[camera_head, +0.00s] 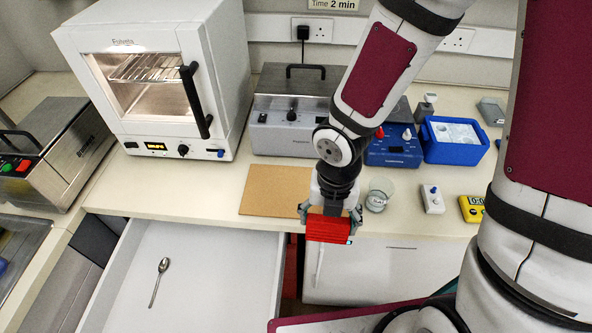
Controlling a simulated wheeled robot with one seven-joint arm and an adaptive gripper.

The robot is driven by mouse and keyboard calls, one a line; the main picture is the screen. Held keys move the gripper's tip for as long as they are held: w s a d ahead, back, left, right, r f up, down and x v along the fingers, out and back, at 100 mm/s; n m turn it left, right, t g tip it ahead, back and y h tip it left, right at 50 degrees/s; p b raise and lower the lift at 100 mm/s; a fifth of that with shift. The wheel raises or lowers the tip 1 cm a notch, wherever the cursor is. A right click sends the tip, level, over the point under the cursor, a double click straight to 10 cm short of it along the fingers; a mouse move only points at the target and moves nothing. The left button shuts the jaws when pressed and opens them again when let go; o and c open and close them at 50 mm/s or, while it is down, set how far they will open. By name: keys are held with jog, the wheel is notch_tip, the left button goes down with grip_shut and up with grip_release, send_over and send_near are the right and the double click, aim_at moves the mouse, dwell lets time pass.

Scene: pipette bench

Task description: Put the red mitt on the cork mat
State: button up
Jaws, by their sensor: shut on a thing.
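My gripper (331,212) is shut on the red mitt (328,229). It holds the mitt in front of the bench's front edge, over the gap beside the open drawer. The cork mat (268,190) is a flat tan square on the bench near the front edge, to the left of and behind the mitt. Nothing lies on the visible part of the mat. My arm and gripper stand just past the mat's right edge in the picture.
A white oven (155,80) stands behind left of the mat. A grey bath (290,115) stands behind the mat. A glass beaker (379,195) is close right of my gripper. An open drawer (190,275) with a spoon (158,282) juts out below the bench.

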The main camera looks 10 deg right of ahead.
jog(key=shift+w+r+n, duration=0.1)
jog(key=shift+w+n, duration=0.05)
jog(key=shift+n, duration=0.15)
jog(key=w+b, duration=0.3)
jog(key=shift+a+f+b, duration=0.3)
jog(key=shift+a+f, duration=0.05)
jog(key=shift+a, duration=0.05)
jog(key=w+a, duration=0.1)
jog(key=w, duration=0.3)
jog(key=w+a, duration=0.1)
jog(key=w, duration=0.3)
jog(key=w+a+f, duration=0.1)
jog(key=w, duration=0.3)
jog(key=shift+w+a, duration=0.15)
jog(key=shift+a, duration=0.2)
jog(key=shift+f, duration=1.65)
jog(key=shift+f, duration=0.15)
jog(key=o, duration=1.2)
notch_tip(320, 180, up, 12)
jog(key=shift+r, duration=0.15)
